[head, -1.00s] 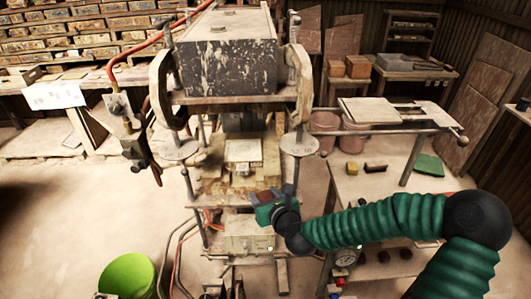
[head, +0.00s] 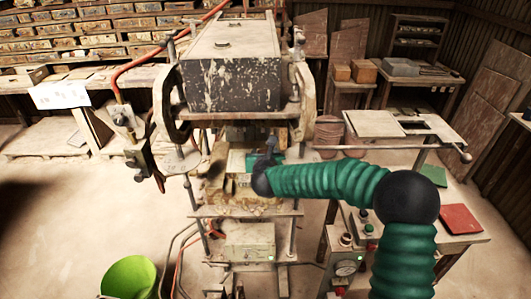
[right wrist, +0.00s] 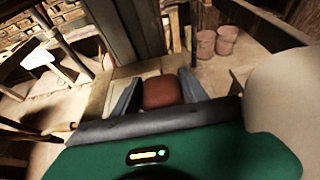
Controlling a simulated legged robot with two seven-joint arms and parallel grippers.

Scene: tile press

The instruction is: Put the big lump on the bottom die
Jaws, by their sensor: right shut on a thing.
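My right gripper (head: 264,160) reaches into the opening of the tile press (head: 230,78), under its heavy upper block. In the right wrist view the gripper (right wrist: 160,92) is shut on a reddish-brown lump (right wrist: 163,91), held between its two grey fingers. In the head view the lump is hidden by my gripper and arm. The bottom die is largely hidden there too, above the press's lower plate (head: 228,209). I cannot tell whether the lump touches the die. My left gripper is not clearly visible.
A side table at the right holds a red pad (head: 461,219) and a green pad (head: 434,175). A raised stand with a pale board (head: 373,124) is behind it. A lime bucket (head: 128,277) stands on the floor at lower left. Press uprights flank my gripper closely.

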